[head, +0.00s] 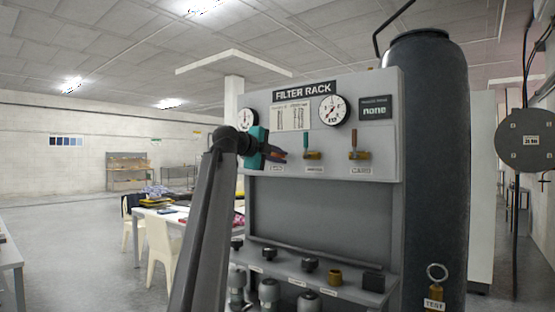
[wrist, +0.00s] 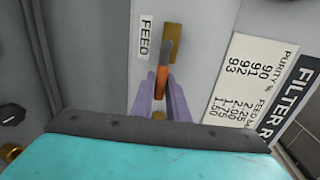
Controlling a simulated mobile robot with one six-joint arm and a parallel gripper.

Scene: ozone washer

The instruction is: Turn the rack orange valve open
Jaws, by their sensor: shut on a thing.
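The orange valve handle (wrist: 162,78) shows in the wrist view, running from a brass body (wrist: 173,40) beside a FEED label. My gripper (wrist: 162,95) is shut on this handle, with a purple finger on each side of it. In the head view my gripper (head: 281,156) is at the left valve position on the filter rack panel (head: 335,158). A bit of the orange handle (head: 280,153) shows there; my gripper hides most of this valve.
A green-handled valve (head: 306,146) and a valve with an orange-brown handle (head: 354,143) sit to the right. Gauges (head: 334,110) are above. A shelf with several knobs (head: 310,265) juts out below. A dark tank (head: 432,170) stands at the right.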

